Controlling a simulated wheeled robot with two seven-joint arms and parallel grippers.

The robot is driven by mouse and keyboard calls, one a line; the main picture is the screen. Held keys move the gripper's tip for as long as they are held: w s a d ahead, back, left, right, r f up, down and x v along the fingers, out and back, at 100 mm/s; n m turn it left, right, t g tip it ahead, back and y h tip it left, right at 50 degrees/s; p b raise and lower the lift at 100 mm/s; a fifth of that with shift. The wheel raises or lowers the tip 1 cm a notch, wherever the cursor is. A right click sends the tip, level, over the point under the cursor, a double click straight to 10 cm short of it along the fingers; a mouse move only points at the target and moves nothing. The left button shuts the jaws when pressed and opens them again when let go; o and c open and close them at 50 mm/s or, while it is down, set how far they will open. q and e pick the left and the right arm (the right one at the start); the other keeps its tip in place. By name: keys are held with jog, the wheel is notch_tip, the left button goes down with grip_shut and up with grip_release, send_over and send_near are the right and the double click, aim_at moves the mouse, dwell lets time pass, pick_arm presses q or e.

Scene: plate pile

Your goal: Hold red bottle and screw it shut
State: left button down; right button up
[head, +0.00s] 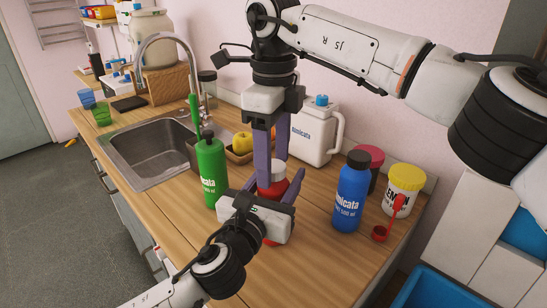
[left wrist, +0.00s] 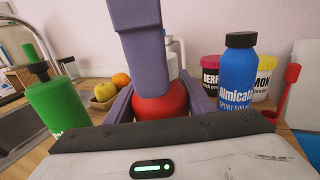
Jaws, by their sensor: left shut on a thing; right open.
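The red bottle (head: 271,184) stands upright on the wooden counter, partly hidden by my grippers. In the left wrist view its rounded red body (left wrist: 160,110) shows between the purple fingers, with a pale cap (left wrist: 173,67) on top. My left gripper (head: 273,185) comes in low from the front and is shut on the bottle's body. My right gripper (head: 272,161) points straight down above the bottle, open, its two fingers apart at either side of the cap. In the left wrist view one right finger hides much of the cap, so its seating and any contact cannot be told.
A green pump bottle (head: 211,172) stands left of the red bottle, a blue bottle (head: 350,192) right. Behind are a fruit bowl (head: 238,157) and a white jug (head: 315,133). A yellow-lidded tub (head: 404,187) stands far right. The front counter is mostly clear.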

pick_arm(q)
jog(key=shift+f, duration=0.1)
pick_arm(e)
notch_tip(320, 180, up, 8)
jog(key=shift+f, duration=0.25)
pick_arm(q)
jog(key=c, duration=0.8)
grip_release()
jog(key=shift+o, duration=0.2)
jog(key=v, duration=1)
jog(key=shift+b, duration=0.3)
pick_arm(e)
jog(key=shift+f, duration=0.3)
pick_arm(q)
jog(key=shift+s, duration=0.15)
